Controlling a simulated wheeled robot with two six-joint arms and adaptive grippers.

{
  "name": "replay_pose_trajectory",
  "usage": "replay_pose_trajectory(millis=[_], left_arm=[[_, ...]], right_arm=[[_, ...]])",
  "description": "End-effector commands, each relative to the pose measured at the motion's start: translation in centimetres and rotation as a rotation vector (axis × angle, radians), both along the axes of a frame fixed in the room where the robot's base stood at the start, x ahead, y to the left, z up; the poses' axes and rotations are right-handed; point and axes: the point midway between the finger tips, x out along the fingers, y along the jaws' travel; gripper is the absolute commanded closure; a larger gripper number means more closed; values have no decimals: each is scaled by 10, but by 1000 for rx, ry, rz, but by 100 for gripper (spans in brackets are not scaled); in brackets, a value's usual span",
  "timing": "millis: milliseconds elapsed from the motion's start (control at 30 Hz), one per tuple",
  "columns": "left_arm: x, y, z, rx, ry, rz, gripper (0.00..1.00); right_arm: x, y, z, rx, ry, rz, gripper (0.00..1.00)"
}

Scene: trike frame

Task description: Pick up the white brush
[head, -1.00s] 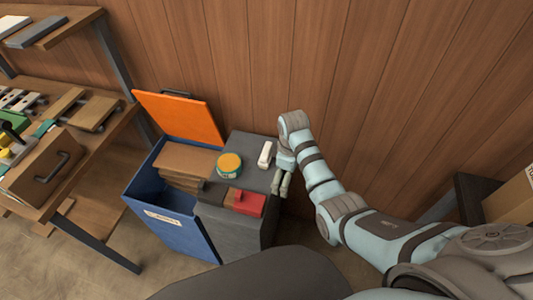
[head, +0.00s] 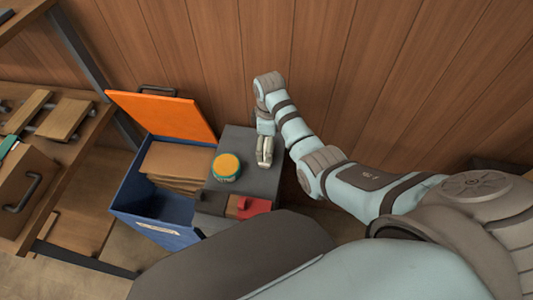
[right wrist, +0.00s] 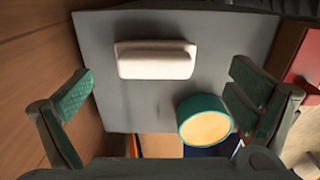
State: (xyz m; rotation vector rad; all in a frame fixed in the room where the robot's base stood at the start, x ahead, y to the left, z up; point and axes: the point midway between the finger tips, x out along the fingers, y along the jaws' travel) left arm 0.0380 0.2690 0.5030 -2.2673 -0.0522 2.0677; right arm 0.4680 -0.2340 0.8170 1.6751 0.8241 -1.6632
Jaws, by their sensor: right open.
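The white brush (right wrist: 155,60) lies on the grey top of a cabinet in the right wrist view. It is a plain white block with rounded edges. My right gripper (right wrist: 163,90) is open there, one green-padded finger to each side, and the brush lies between and beyond the fingertips, not gripped. My left gripper is not in view.
A green tin with a yellow lid (head: 226,167) stands close by, also in the right wrist view (right wrist: 205,121). A red block (head: 254,208) is at the near edge. A blue bin (head: 140,190) with a raised orange lid (head: 165,112) stands left. The wooden wall is close behind.

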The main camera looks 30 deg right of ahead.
Motion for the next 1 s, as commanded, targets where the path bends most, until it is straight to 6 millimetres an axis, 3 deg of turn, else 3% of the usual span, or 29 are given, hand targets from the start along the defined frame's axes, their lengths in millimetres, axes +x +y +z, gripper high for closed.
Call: replay_pose_trajectory(millis=[300,567,833,1000], left_arm=[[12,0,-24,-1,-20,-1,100],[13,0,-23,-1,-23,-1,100],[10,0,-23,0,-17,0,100],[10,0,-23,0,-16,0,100]], right_arm=[[3,3,-55,0,0,3,0],[4,3,-59,0,-1,5,0],[4,3,-58,0,-1,4,43],[4,3,-58,0,-1,4,45]])
